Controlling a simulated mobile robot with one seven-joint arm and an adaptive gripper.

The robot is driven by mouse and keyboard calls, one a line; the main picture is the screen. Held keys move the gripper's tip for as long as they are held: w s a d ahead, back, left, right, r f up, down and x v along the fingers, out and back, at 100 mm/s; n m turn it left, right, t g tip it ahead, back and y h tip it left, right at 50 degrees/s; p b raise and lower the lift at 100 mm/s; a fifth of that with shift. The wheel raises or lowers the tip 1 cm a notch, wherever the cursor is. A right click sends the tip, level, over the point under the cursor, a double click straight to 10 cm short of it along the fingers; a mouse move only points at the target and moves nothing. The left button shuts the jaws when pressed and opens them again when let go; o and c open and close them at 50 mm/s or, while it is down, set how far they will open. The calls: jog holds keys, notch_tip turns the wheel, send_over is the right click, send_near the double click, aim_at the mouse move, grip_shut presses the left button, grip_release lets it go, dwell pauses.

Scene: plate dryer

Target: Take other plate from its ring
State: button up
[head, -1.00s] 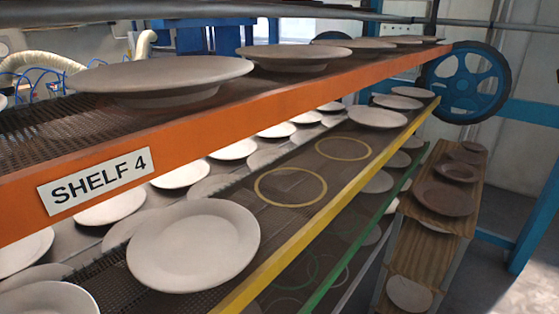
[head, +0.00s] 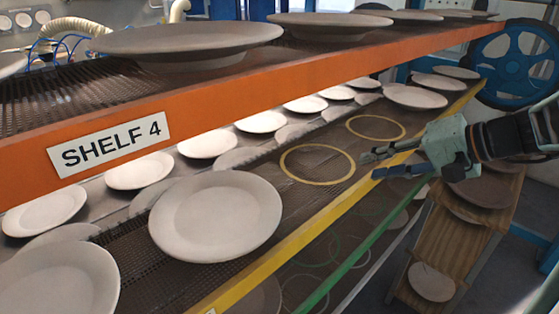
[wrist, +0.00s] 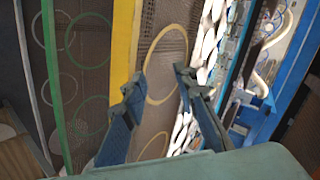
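My gripper (head: 371,165) reaches in from the right, with its fingers apart and nothing between them, near the yellow shelf edge (head: 310,228). Two empty yellow rings lie on the mesh shelf: a nearer ring (head: 318,184) just left of my fingertips and a farther ring (head: 378,139) behind them. A pale plate (head: 215,215) sits left of the nearer ring; another plate (head: 415,97) sits beyond the farther ring. Any rings under these plates are hidden. In the wrist view, my open gripper (wrist: 160,85) points toward the mesh, with a yellow ring (wrist: 148,97) between its fingers.
The orange SHELF 4 beam (head: 230,98) runs above, carrying plates. A green-edged shelf (head: 345,275) with empty rings lies below. A blue wheel (head: 515,62) is at the back right.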

jog(key=s+a+n+g+y, duration=0.2)
jog(key=s+a+g+y, duration=0.3)
jog(key=s+a, duration=0.5)
jog(key=shift+n+g+h, duration=0.3)
jog(key=shift+g, duration=0.3)
jog(key=shift+d+f+p+x, duration=0.1)
jog(key=shift+f+p+x, duration=0.1)
jog(key=shift+x, duration=1.35)
jog(key=shift+d+f+p+x, duration=0.1)
jog(key=shift+f+x, duration=0.1)
jog(key=shift+x, duration=1.35)
jog(key=shift+d+f+p+x, duration=0.1)
jog(key=shift+f+x, duration=0.1)
jog(key=shift+x, duration=1.3)
grip_shut()
jog(key=shift+r, duration=0.1)
